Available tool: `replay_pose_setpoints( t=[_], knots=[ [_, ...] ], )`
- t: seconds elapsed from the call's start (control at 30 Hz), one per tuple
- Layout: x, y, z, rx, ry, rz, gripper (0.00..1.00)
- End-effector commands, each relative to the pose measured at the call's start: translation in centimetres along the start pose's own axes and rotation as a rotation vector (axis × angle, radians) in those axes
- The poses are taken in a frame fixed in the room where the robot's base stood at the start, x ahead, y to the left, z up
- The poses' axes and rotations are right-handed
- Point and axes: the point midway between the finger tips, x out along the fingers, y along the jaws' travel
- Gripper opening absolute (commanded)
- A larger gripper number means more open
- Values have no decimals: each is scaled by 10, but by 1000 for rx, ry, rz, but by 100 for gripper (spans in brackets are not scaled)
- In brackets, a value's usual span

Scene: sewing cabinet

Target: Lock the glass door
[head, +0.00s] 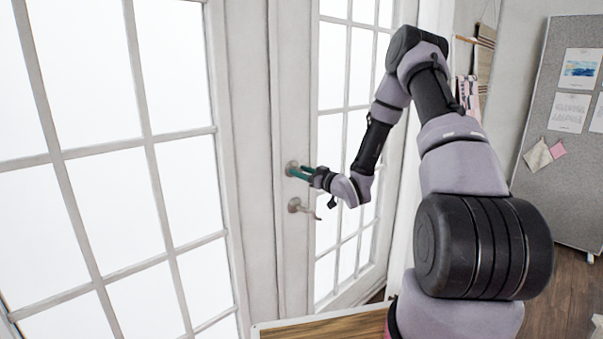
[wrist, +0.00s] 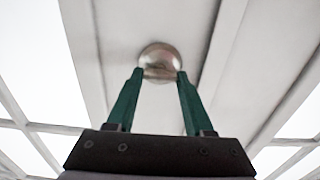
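The glass door (head: 283,240) has a white frame and panes. A round metal lock (head: 291,168) sits on its stile above a lever handle (head: 295,206). My gripper (head: 298,172) reaches the lock from the right, its green fingers pointing at it. In the wrist view the lock (wrist: 160,60) lies between the two fingertips of my gripper (wrist: 160,76). The fingers stand apart, one on each side of the lock's lower part. The lock's turn piece is mostly hidden, and I cannot tell whether the fingers press on it.
The lever handle sticks out to the right just below my gripper. Another glazed panel (head: 118,130) fills the left side. A wooden-topped surface (head: 330,328) is at the bottom. A grey pinboard (head: 570,190) stands at the right, with floor (head: 565,285) showing below.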

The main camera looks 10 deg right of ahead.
Motion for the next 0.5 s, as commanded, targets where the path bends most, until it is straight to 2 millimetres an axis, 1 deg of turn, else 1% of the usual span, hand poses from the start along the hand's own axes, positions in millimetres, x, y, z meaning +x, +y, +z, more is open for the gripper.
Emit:
replay_pose_setpoints(
  t=[0.27,0.5],
  knots=[
    [0,0,0,-32,0,0,0],
    [0,-1,0,-161,2,0,0]
  ],
)
